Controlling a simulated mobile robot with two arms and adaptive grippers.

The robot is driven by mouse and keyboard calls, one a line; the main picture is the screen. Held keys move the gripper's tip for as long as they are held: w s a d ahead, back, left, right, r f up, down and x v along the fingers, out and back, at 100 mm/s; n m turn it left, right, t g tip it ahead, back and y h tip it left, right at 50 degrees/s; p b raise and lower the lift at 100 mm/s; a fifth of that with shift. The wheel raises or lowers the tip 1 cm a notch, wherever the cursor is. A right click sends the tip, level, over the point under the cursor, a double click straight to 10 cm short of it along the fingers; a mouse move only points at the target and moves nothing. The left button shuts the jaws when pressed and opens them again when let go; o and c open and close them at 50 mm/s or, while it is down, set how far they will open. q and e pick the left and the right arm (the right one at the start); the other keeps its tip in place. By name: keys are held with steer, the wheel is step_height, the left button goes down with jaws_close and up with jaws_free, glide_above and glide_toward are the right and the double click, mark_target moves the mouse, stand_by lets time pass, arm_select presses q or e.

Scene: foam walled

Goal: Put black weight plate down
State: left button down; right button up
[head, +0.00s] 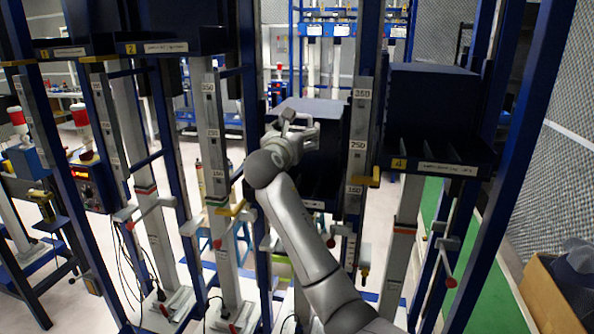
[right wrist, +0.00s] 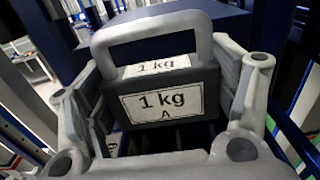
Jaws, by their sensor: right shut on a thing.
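My right gripper (head: 297,128) is shut on a black weight plate, seen in the right wrist view (right wrist: 203,88). The plate has a grey handle on top and white labels reading "1 kg" and "A". It sits upright between the two grey fingers. My left gripper is not in view.
A slotted holder marked 4 (head: 440,158) hangs on the right, with a dark blue box above it. Holders 1 (head: 70,48) and 2 (head: 165,42) are at upper left. Blue and grey posts with red-knobbed levers stand close around the arm. A cardboard box (head: 548,300) is at lower right.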

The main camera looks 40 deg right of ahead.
steer(key=f, duration=0.2)
steer(key=f+p, duration=0.1)
steer(key=f, duration=0.1)
steer(key=shift+s+a+f, duration=0.15)
steer(key=shift+s+f, duration=0.05)
steer(key=shift+w+f, duration=0.1)
steer(key=shift+f, duration=0.4)
step_height(320, 180, down, 3)
steer(key=shift+f+p, duration=0.2)
steer(key=shift+p, duration=0.25)
steer(key=shift+f, duration=0.15)
steer(key=o, duration=1.4)
steer(key=shift+f, duration=0.3)
steer(key=o, duration=0.4)
steer(key=shift+s+r, duration=0.1)
steer(key=shift+s, duration=0.1)
